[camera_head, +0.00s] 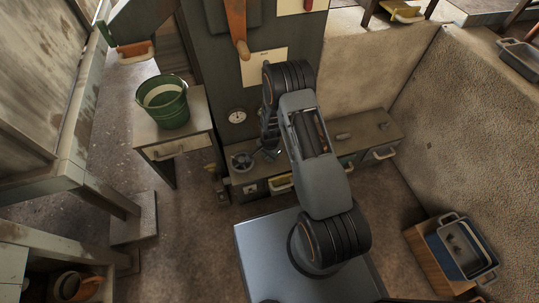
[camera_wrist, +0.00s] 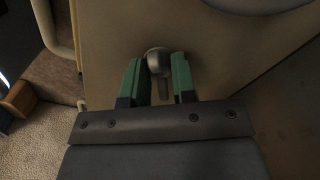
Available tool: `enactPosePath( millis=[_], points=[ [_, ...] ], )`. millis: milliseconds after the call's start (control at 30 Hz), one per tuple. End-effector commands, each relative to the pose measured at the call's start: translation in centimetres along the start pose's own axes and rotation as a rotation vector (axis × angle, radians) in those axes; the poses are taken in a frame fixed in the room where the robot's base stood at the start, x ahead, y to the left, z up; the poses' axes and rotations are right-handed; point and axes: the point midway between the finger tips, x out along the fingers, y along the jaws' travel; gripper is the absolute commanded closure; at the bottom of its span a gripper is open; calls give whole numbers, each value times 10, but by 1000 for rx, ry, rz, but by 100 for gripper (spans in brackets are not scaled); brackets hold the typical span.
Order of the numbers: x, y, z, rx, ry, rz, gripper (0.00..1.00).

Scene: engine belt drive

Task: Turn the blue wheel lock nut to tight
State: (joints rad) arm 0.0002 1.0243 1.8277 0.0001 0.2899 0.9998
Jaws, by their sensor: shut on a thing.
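In the wrist view, the green fingers of my gripper (camera_wrist: 158,68) stand on either side of a small rounded grey metal knob (camera_wrist: 155,60) with a short grey stem below it. My gripper is shut on this knob, in front of a tan panel (camera_wrist: 108,35). I cannot tell whether the knob is the lock nut. No blue wheel shows clearly in either view. In the head view, my arm covers part of the bench, and my gripper (camera_head: 271,151) shows only as a small dark shape beside it.
A low bench (camera_head: 365,133) runs along the wall, with a small grey wheel-like part (camera_head: 241,160) at its left end. A round gauge (camera_head: 237,116) is on the dark green panel. A green bucket (camera_head: 166,103) stands on a side table.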

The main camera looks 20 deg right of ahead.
Motion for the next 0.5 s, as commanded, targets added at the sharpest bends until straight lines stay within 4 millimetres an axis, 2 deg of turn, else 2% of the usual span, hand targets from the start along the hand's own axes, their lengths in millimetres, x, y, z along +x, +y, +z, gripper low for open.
enactPosePath(
  millis=[500],
  points=[
    [0,-1,0,408,0,-2,99]
  ],
)
